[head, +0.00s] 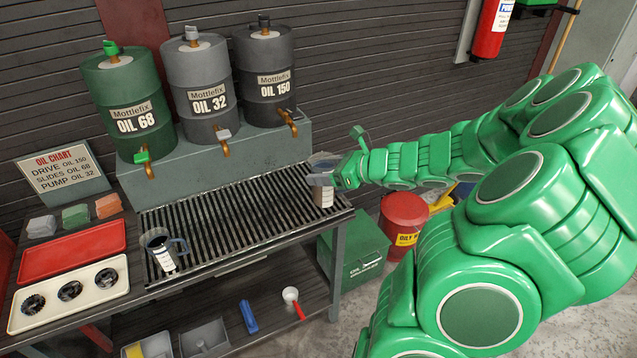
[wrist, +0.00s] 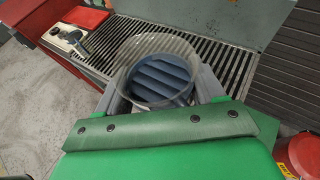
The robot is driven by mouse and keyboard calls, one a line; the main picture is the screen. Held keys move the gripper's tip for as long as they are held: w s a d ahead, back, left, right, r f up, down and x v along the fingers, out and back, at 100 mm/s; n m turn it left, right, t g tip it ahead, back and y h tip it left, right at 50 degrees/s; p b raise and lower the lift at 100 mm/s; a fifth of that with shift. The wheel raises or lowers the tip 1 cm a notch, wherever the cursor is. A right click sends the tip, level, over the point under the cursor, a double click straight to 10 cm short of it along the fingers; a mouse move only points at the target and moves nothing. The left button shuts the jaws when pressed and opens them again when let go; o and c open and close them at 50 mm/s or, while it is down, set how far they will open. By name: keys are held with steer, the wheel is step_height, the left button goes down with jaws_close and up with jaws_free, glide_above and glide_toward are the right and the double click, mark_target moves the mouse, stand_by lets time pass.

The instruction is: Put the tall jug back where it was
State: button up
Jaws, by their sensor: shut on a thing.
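A clear jug with a pale label (head: 323,193) is at the right end of the slatted drip grate (head: 235,218), in front of the drum stand. My gripper (head: 338,178) is shut on it from the right. In the wrist view I look down into its round, clear mouth (wrist: 150,42), with a finger on each side and bluish slats showing inside. It looks about upright. I cannot tell whether its base touches the grate. A second, handled jug with a white label and dark contents (head: 161,251) stands on the grate's left end.
Three oil drums stand behind the grate: OIL 68 (head: 130,95), OIL 32 (head: 200,80) and OIL 150 (head: 265,75), with taps over it. An oil chart (head: 62,172) and red tray (head: 70,250) are at left. The grate's middle is clear. A red bin (head: 404,215) stands right.

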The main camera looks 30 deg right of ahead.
steer(key=w+d+f, duration=0.2)
steer(key=w+f, duration=0.5)
steer(key=f, duration=0.3)
steer(key=shift+d, duration=0.15)
stand_by(0.4)
steer(key=shift+w+f, duration=0.1)
steer(key=shift+f, duration=0.05)
steer(key=o, duration=1.6)
